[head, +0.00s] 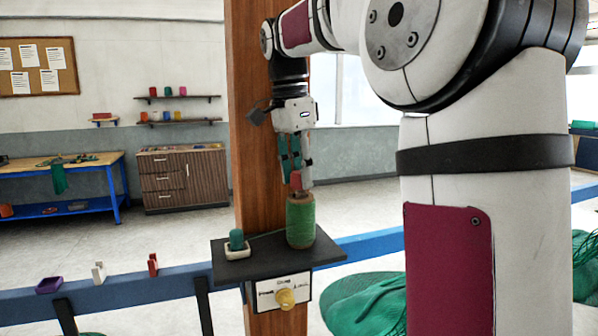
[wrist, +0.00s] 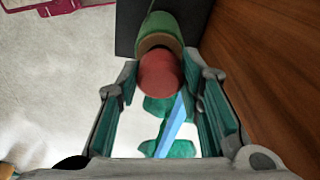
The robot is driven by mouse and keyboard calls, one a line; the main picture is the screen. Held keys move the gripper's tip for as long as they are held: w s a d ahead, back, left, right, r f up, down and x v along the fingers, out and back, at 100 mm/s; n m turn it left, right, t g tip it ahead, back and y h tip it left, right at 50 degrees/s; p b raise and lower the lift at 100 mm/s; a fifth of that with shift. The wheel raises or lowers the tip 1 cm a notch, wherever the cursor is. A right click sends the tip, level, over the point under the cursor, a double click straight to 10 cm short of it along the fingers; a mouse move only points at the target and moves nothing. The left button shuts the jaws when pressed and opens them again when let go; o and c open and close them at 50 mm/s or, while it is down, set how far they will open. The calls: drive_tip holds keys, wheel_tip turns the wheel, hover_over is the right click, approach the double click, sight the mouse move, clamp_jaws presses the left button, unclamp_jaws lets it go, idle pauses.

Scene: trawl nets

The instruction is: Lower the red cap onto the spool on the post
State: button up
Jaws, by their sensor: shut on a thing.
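The red cap (head: 296,181) is between the fingertips of my gripper (head: 299,176), which is shut on it. In the wrist view the cap (wrist: 160,73) shows its round red face between the two green-padded fingers (wrist: 163,95). The green spool (head: 300,222) stands upright on a dark shelf (head: 325,250) on the wooden post (head: 255,120). The cap is right over the spool's top; I cannot tell whether they touch. In the wrist view the spool (wrist: 160,28) shows just beyond the cap, with its tan end rim partly hidden by the cap.
A small green piece (head: 236,239) on a white base stands left of the spool on the shelf. A yellow knob (head: 285,298) is below the shelf. The wooden post is close behind my gripper. A blue rail (head: 130,290) carries small holders. Green netting (head: 365,300) lies on the floor.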

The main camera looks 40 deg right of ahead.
drive_tip(key=shift+f, duration=0.15)
drive_tip(key=shift+f, duration=0.45)
drive_tip(key=o, duration=1)
drive_tip(key=shift+o, duration=0.2)
wheel_tip(320, 180, up, 12)
drive_tip(key=a, duration=0.1)
drive_tip(key=shift+a, duration=0.25)
